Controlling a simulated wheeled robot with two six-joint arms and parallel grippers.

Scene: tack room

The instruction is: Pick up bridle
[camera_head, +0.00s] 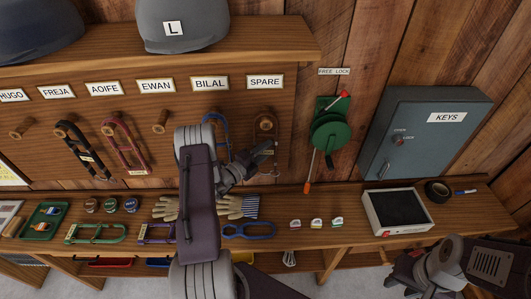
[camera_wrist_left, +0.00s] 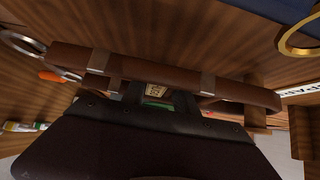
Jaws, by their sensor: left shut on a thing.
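A brown bridle (camera_head: 265,124) is at the peg under the SPARE label (camera_head: 265,82), partly hidden by my left gripper. My left gripper (camera_head: 264,152) is shut on it at the wall board. In the left wrist view the brown strap (camera_wrist_left: 150,66) with grey metal keepers runs across, just past the dark gripper body. I cannot tell whether the bridle still rests on its peg. My right gripper (camera_head: 405,278) is at the lower right, away from the bench items; its fingers are unclear.
Black (camera_head: 80,150), maroon (camera_head: 125,148) and blue (camera_head: 220,128) bridles hang left of it. A green reel (camera_head: 330,132) and grey key box (camera_head: 425,135) are on the right wall.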

